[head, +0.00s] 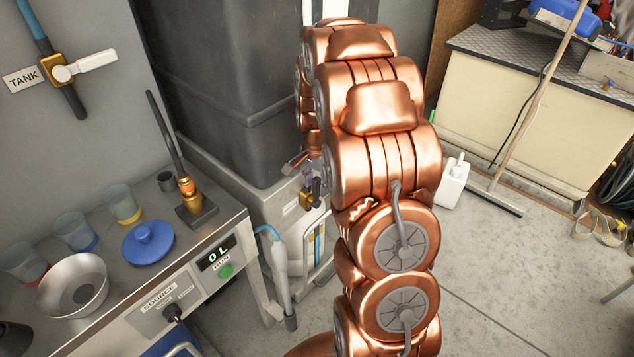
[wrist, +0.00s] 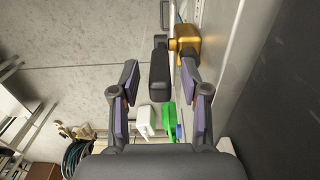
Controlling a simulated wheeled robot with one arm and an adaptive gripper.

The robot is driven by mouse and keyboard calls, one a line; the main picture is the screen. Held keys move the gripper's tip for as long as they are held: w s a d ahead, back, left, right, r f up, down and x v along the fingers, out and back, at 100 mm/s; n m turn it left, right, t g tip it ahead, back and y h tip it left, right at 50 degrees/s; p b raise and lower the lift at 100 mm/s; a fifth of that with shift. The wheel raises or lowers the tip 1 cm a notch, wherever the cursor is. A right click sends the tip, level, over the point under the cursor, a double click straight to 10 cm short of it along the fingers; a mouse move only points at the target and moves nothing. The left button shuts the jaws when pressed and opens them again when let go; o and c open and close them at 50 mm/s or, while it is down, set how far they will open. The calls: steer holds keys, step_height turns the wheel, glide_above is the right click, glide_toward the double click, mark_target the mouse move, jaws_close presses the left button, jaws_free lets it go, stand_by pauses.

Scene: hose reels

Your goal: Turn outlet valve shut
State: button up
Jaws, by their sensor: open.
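A brass valve body (wrist: 187,45) with a black lever handle (wrist: 159,75) shows in the wrist view, against a pale wall-like surface. I take it to be the outlet valve; it also shows small in the head view as a brass valve (head: 306,197) low on the plinth under the dark tank. My gripper (wrist: 160,82) is open, with one finger on each side of the black handle in the picture. Gaps show between the handle and both fingers. I cannot tell whether the handle lies at fingertip depth. In the head view my copper arm hides most of the gripper.
A bench (head: 130,235) with cups, a bowl and a 0 L display stands at left. A separate TANK valve with a white handle (head: 85,66) is on the wall. A white jug (head: 454,182) and a squeegee (head: 505,203) stand on the floor at right.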

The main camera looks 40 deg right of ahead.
steer(key=shift+c, duration=0.3)
jaws_close()
steer(key=shift+d, duration=0.1)
stand_by(0.4)
